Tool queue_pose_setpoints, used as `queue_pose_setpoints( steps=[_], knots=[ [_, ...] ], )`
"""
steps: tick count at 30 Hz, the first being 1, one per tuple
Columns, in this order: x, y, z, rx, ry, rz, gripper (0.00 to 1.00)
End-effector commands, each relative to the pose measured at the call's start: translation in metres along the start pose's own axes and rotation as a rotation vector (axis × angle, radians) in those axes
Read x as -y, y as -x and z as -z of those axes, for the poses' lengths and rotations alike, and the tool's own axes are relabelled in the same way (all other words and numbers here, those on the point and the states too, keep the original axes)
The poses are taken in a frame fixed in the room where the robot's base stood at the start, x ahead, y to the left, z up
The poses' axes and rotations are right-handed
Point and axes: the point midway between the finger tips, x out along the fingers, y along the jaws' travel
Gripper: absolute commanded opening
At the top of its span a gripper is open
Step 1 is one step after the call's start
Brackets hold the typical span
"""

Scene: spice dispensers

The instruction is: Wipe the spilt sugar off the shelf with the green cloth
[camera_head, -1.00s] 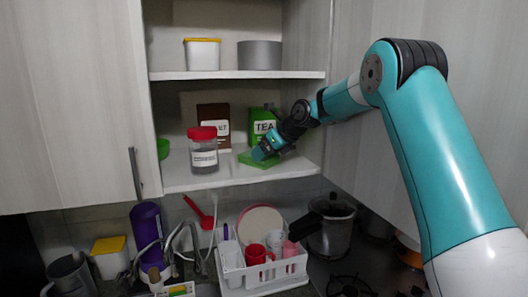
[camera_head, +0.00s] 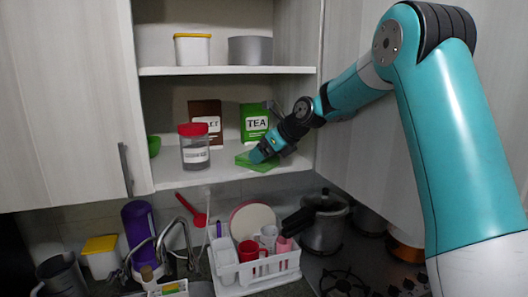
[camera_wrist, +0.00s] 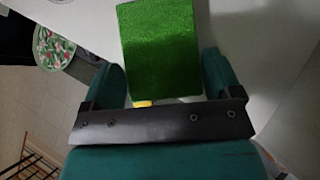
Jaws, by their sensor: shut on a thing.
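The green cloth (camera_head: 248,163) lies flat, folded into a block, on the lower shelf (camera_head: 200,178) in front of the TEA box. My gripper (camera_head: 259,156) is shut on the cloth and holds it at or just on the shelf surface. In the wrist view the cloth (camera_wrist: 160,45) sticks out between the two fingers of my gripper (camera_wrist: 163,82). I cannot make out the spilt sugar against the pale shelf; part of the shelf is hidden by the gripper and cloth.
A red-lidded jar (camera_head: 194,150) stands left of the cloth. Behind are a brown box (camera_head: 205,110) and the green TEA box (camera_head: 254,125). A green item (camera_head: 154,146) sits at the far left. The cabinet's right wall is close. A dish rack (camera_head: 250,285) stands below.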

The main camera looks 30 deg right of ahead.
Motion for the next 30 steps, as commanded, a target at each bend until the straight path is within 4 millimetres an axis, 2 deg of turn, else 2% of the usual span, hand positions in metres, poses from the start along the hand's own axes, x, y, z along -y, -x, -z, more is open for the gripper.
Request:
queue_pose_setpoints(
  steps=[5,15,23,30],
  knots=[
    [-0.002,-0.001,0.001,-0.003,-0.002,-0.001,0.63],
    [-0.023,-0.011,-0.008,-0.005,-0.001,-0.005,0.63],
    [-0.028,-0.014,-0.011,-0.004,-0.001,-0.003,0.63],
    [-0.041,-0.020,-0.019,-0.004,-0.001,-0.004,0.63]
  ],
)
